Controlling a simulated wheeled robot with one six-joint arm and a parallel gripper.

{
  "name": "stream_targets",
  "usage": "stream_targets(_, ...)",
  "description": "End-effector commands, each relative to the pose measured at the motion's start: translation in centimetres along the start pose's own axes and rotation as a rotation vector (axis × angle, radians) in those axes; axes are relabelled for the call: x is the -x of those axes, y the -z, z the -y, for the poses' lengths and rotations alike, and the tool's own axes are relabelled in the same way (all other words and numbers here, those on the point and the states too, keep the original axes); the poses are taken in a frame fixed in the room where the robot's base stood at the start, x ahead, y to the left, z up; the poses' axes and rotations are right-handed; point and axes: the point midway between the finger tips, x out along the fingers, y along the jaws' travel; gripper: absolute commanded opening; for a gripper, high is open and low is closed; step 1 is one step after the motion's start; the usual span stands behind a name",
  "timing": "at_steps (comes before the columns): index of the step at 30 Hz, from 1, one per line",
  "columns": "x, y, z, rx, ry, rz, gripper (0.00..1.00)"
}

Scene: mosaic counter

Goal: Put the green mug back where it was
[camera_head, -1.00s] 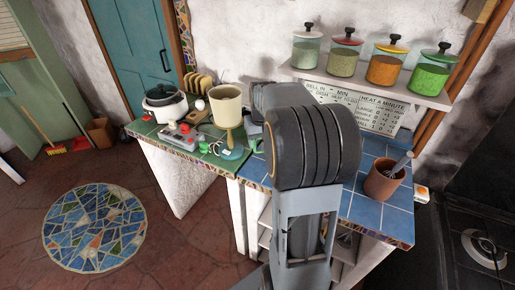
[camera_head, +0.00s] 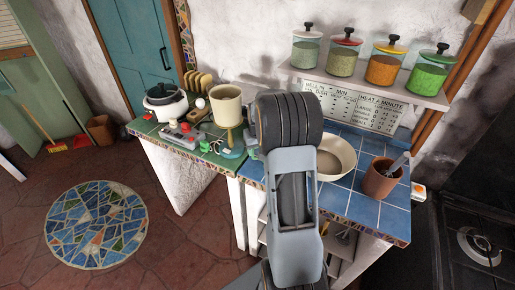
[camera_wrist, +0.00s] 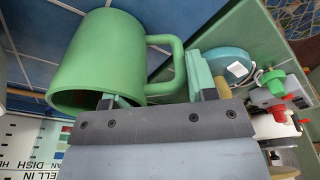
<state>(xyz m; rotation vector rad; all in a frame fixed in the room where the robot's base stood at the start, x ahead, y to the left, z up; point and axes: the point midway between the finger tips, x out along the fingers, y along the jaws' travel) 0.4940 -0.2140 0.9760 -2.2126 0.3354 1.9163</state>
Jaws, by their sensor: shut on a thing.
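The green mug (camera_wrist: 100,62) is large in the wrist view, with its handle towards the right and its open rim towards my gripper. My gripper (camera_wrist: 163,98) is shut on the mug at its rim and handle side. One finger shows at the mug's opening and the other lies right of the handle. The exact contact is partly hidden by the gripper body. In the head view my arm covers the gripper, and I cannot make out the mug there.
On the blue-tiled counter (camera_head: 350,207) a cream bowl (camera_head: 343,153) stands right of my arm, with a brown pot (camera_head: 382,180) further right. A cream container (camera_head: 226,106) and the slow cooker (camera_head: 165,104) stand on the left green-tiled part. A shelf of jars (camera_head: 372,88) hangs above.

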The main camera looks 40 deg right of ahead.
Motion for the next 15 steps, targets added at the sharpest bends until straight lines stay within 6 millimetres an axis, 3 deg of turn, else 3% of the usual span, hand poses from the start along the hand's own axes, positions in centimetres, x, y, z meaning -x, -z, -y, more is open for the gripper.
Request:
stream_targets(10,-0.41,-0.03,-0.01,0.000,0.000,-0.002,0.04)
stream_targets(11,-0.35,-0.05,-0.01,0.000,0.000,-0.001,0.54)
stream_targets(15,-0.30,-0.05,-0.01,0.000,0.000,0.000,0.68)
